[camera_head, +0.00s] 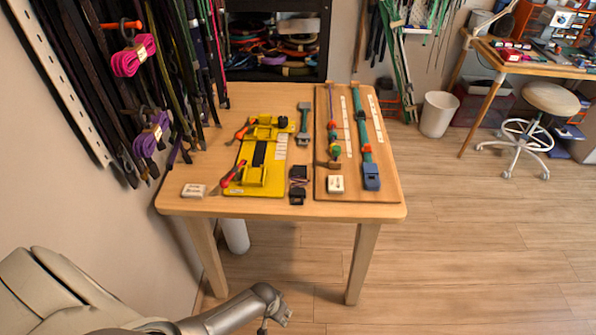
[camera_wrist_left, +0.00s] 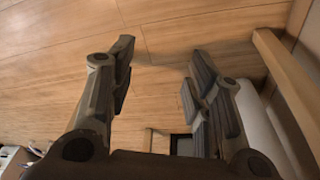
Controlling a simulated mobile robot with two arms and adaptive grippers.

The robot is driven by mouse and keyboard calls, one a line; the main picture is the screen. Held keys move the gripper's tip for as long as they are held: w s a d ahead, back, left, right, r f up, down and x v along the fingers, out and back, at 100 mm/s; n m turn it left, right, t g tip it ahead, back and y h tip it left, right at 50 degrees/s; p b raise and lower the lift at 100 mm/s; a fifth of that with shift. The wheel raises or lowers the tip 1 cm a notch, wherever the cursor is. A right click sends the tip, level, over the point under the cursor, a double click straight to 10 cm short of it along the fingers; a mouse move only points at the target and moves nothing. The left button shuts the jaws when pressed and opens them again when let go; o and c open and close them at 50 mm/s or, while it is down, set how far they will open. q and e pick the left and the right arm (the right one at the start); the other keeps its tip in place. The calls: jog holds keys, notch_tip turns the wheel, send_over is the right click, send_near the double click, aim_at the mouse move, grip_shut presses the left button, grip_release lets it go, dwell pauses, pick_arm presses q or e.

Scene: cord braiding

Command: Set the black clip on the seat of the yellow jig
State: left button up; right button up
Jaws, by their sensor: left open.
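The yellow jig (camera_head: 233,182) lies on the left half of the wooden table, with a dark strip along its middle and yellow blocks at both ends. A black clip-like piece (camera_head: 298,196) lies on the table just right of the jig's near end, apart from it. Its fine shape is too small to tell. My left gripper (camera_head: 276,313) is low in front of the table, far from both. In the left wrist view its two fingers (camera_wrist_left: 158,80) are spread with only floor between them. My right gripper is not in view.
The table (camera_head: 260,208) also holds a wooden board (camera_head: 349,190) with tools and straps, a grey-blue clamp (camera_head: 303,125), and white labelled blocks (camera_head: 194,190). Cords hang on the left wall. A table leg (camera_head: 362,265) stands near my left gripper. A stool (camera_head: 551,98) is far right.

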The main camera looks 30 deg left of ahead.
pick_arm(q)
jog(key=w+d+r, duration=0.2)
jog(key=w+r, duration=0.7)
jog(key=w, duration=0.2)
notch_tip(320, 180, up, 34)
jog(key=f+n+g+b, duration=0.1)
jog(key=n+g+b, duration=0.15)
jog(key=n, duration=0.25)
send_over(298, 199)
jog(key=shift+t, duration=0.25)
notch_tip(298, 199, down, 10)
jog(key=shift+w+f, duration=0.1)
